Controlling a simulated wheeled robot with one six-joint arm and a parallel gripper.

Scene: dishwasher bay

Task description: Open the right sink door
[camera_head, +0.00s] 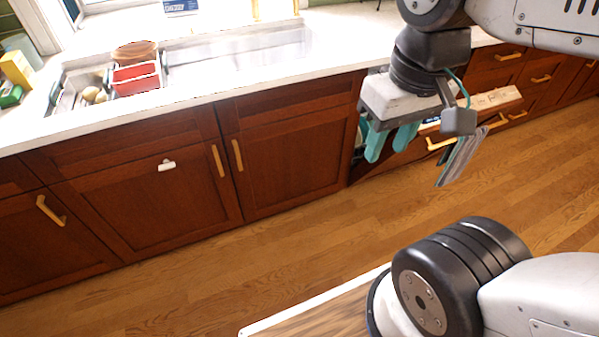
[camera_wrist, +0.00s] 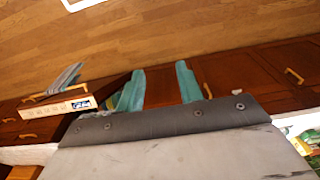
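The right sink door (camera_head: 290,150) is a reddish-brown wooden panel under the counter, shut flush with the cabinet front. Its upright brass-coloured handle (camera_head: 237,154) is near its left edge. My gripper (camera_head: 387,152) is to the right of this door, in front of the cabinet line, well apart from the handle. Its two teal fingers are spread, with nothing between them. In the wrist view my gripper (camera_wrist: 160,70) also shows a clear gap between the fingers, with wood behind it. A small handle (camera_wrist: 207,90) shows just right of the fingers there; I cannot tell which door it belongs to.
The left sink door (camera_head: 145,205) has its own handle (camera_head: 217,160) close beside the right door's. A striped towel (camera_head: 462,157) hangs near a light control panel (camera_head: 495,98) at the right. The wooden floor (camera_head: 200,285) before the sink doors is clear.

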